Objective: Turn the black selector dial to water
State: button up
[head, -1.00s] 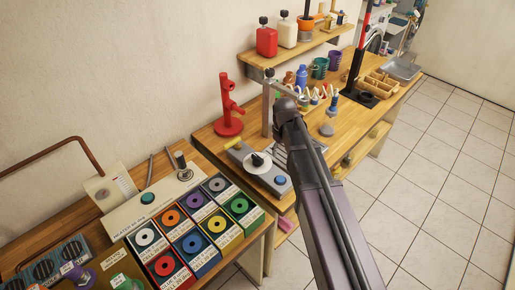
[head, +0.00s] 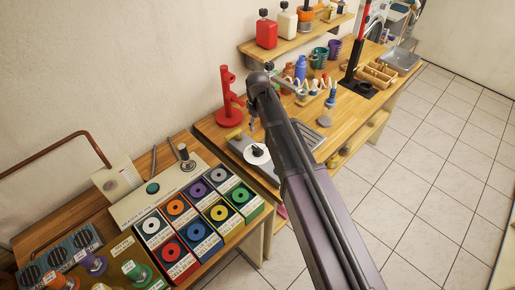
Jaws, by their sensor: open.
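The black selector dial (head: 257,152) sits on a round white disc on a grey panel (head: 239,143) on the wooden bench, in the middle of the head view. The labels around the disc are too small to read. My gripper (head: 252,126) hangs from the end of my arm, just above and behind the dial in the picture, and looks apart from it. It is open with nothing seen in it, though its fingers are small and partly hidden by my arm. My arm also covers the right part of the panel.
A red stand (head: 228,102) is left of my gripper. Blue bottles, cups and a coiled rack (head: 307,86) stand behind my arm. A box of coloured sockets (head: 202,222) is at front left. A shelf (head: 290,43) with red and white containers hangs above. Tiled floor lies right.

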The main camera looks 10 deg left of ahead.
aim_at(257, 148)
jog(key=shift+f+b, duration=6.75)
jog(key=shift+f, duration=0.05)
grip_shut()
